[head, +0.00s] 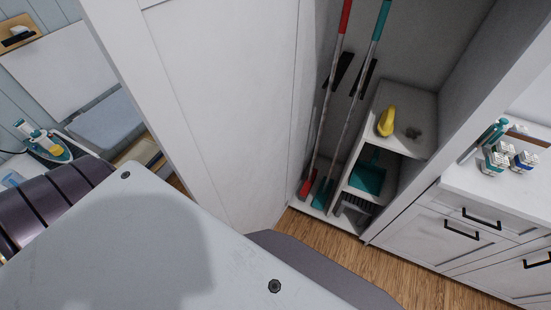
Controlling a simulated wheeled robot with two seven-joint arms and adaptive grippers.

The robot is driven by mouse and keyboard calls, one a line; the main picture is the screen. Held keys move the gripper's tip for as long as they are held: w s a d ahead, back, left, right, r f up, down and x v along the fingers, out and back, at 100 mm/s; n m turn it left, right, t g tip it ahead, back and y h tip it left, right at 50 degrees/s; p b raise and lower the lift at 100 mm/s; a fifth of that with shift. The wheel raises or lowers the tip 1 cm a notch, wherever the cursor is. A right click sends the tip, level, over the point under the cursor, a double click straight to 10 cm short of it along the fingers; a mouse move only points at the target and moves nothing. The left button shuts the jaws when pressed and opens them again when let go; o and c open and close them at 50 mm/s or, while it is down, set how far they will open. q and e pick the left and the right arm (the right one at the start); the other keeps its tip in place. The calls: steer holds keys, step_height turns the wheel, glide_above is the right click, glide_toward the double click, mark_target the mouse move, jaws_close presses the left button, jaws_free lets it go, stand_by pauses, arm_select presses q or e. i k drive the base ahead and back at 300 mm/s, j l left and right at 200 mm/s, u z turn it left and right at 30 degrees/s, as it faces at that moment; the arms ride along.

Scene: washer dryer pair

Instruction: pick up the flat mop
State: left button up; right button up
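Two long-handled tools lean upright in the open tall cabinet. One has a red and white handle (331,90) and a red foot at the cabinet floor. The other has a teal and pale handle (361,90) and a teal foot. Both feet are small in view, so I cannot tell for sure which is the flat mop. Dark clips or brackets sit behind the handles midway up. The tops of both handles run out of the picture. Neither of my grippers shows in the head view.
A shelf (417,150) right of the tools holds a yellow bottle (386,121); a teal dustpan (369,178) is below it. A white door panel (225,110) stands left of the opening. Drawers (470,230) with several jars on top stand right. Wooden floor (400,272) shows in front.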

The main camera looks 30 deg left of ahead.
mark_target(319, 201)
steer(key=i+l+u, duration=0.1)
steer(key=i, duration=0.4)
steer(key=i+l+u, duration=0.1)
steer(key=i, duration=0.45)
